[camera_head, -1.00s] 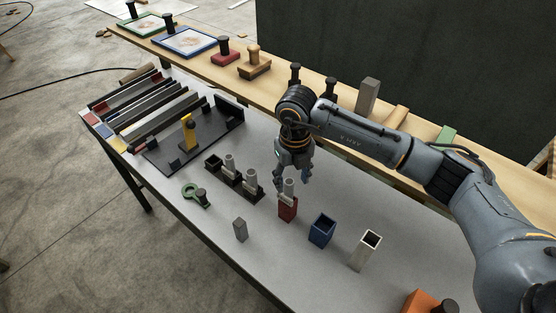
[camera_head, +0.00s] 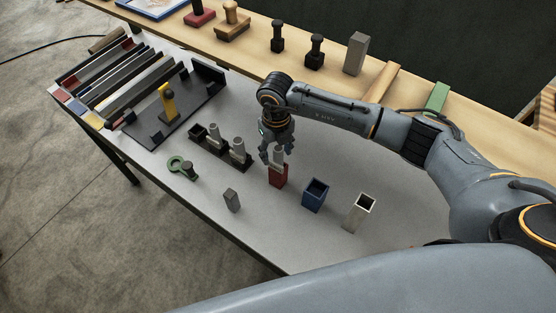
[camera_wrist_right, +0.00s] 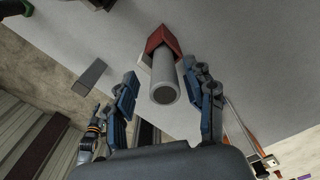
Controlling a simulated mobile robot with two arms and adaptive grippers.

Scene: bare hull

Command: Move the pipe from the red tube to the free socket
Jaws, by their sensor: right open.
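The light grey pipe (camera_head: 278,157) stands upright in the red tube (camera_head: 277,178), its upper part sticking out. My right gripper (camera_head: 275,154) is over it, pointing down, jaws open. In the right wrist view the pipe (camera_wrist_right: 165,88) lies between the two spread fingers (camera_wrist_right: 163,95), with a gap on each side, and the red tube (camera_wrist_right: 160,42) is behind it. The black socket rack (camera_head: 222,157) is to the left in the head view. Its far-left socket (camera_head: 197,131) looks empty; the other two hold grey pipes (camera_head: 238,148). My left gripper is not seen.
A blue tube (camera_head: 315,196) and a white tube (camera_head: 359,213) stand right of the red one. A grey block (camera_head: 231,200) and a green ring tool (camera_head: 177,164) are at front left. Behind the rack is a black fixture with a yellow post (camera_head: 167,101).

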